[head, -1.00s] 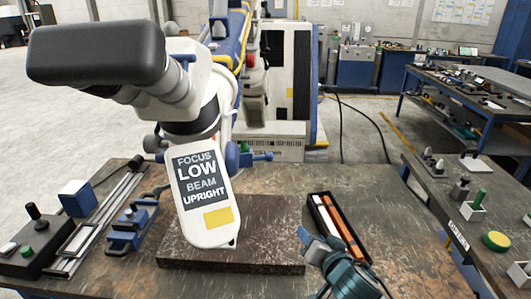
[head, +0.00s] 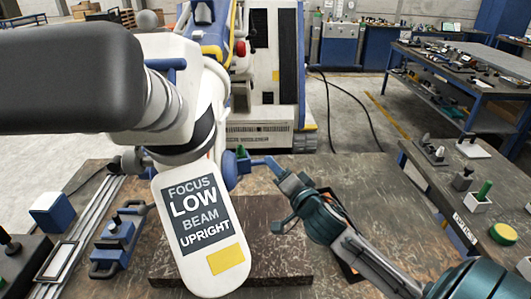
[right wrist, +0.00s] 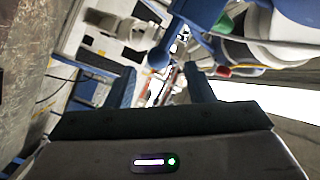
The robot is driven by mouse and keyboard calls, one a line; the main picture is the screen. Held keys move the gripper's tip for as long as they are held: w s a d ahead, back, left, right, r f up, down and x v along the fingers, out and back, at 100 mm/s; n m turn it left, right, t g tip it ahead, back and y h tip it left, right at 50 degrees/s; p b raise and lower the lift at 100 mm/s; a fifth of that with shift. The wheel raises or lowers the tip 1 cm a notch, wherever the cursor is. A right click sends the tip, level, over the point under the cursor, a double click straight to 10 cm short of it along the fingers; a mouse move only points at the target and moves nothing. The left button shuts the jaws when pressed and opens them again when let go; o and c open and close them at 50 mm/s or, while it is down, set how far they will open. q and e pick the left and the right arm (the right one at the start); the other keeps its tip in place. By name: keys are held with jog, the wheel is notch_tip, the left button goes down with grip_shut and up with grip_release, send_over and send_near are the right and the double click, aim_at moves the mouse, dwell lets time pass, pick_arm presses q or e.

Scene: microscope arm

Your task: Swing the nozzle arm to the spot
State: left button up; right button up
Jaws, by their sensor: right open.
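The white nozzle arm (head: 208,272) carries a sign reading "FOCUS LOW BEAM UPRIGHT" and hangs over a dark brown slab (head: 275,263) on the bench. A blue handle (head: 246,165) sticks out to the right of its head. My right gripper (head: 283,173) is at the right of this handle, with its jaws pointing at it. In the right wrist view the gripper (right wrist: 160,80) is open, and a blue rounded rod end (right wrist: 158,57) shows beyond and between the fingers. I cannot tell whether they touch. No marked spot is clearly visible. My left gripper is out of view.
A black eyepiece (head: 70,75) fills the upper left. A black tray (head: 345,268) is partly hidden under my right arm. A side bench (head: 460,185) stands at the right.

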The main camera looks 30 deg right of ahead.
jog(key=w, duration=0.2)
jog(key=w+p, duration=0.1)
jog(key=w, duration=0.2)
jog(key=shift+w+d+p, duration=0.3)
jog(key=shift+w, duration=0.1)
jog(key=shift+w+d, duration=0.1)
jog(key=shift+w, duration=0.6)
jog(key=shift+f, duration=0.15)
grip_shut()
